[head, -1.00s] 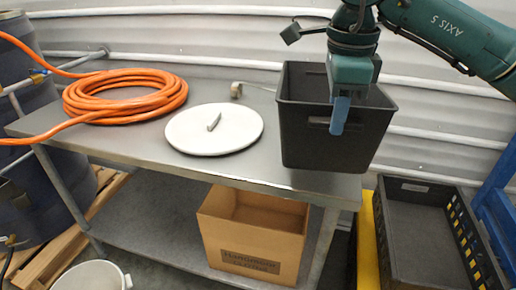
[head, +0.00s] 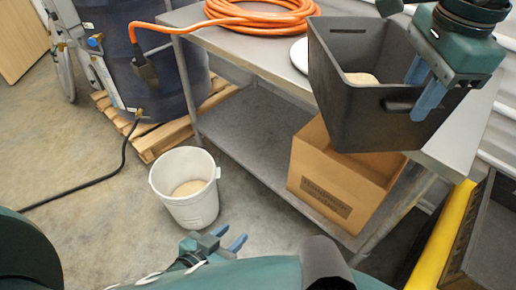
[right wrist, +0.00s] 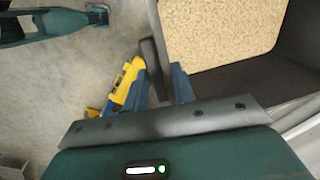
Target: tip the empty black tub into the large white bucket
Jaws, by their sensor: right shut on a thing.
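The black tub (head: 345,112) hangs at the upper right of the head view, in front of the table's right part, roughly upright. It is not empty: tan grains show inside it, and they fill much of the right wrist view, where the tub's inner wall (right wrist: 292,62) also shows. My right gripper (head: 426,88) is shut on the tub's rim. The large white bucket (head: 196,212) stands upright on the floor left of the table, with some tan material inside. My left gripper (head: 226,240) is open and empty, just right of and nearer than the bucket in the picture.
A metal table (head: 268,68) with a lower shelf (head: 250,125) holds an orange hose (head: 275,18) and a white lid (head: 299,54). A cardboard box (head: 335,185) sits on the shelf. A dark drum (head: 150,60) stands on a pallet (head: 150,140).

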